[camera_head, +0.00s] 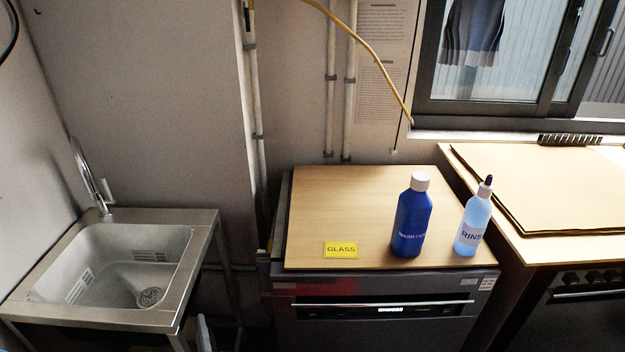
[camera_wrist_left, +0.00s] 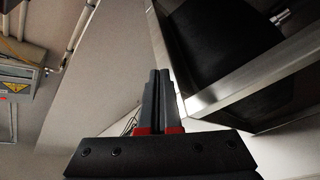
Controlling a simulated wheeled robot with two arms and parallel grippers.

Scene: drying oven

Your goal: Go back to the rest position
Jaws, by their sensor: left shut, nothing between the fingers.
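My left gripper (camera_wrist_left: 160,95) shows in the left wrist view, its two dark fingers together with nothing between them. It is in free air near the metal sink stand (camera_wrist_left: 250,85), and I cannot tell the exact gap. Neither gripper shows in the head view, and my right gripper is in neither view.
In the head view a steel sink (camera_head: 190,250) stands at the left. A dark blue bottle (camera_head: 411,222), a light blue RINSE bottle (camera_head: 473,222) and a yellow GLASS card (camera_head: 341,250) are on the wooden top (camera_head: 340,200) of an appliance (camera_head: 385,325). A counter (camera_head: 560,245) stands right.

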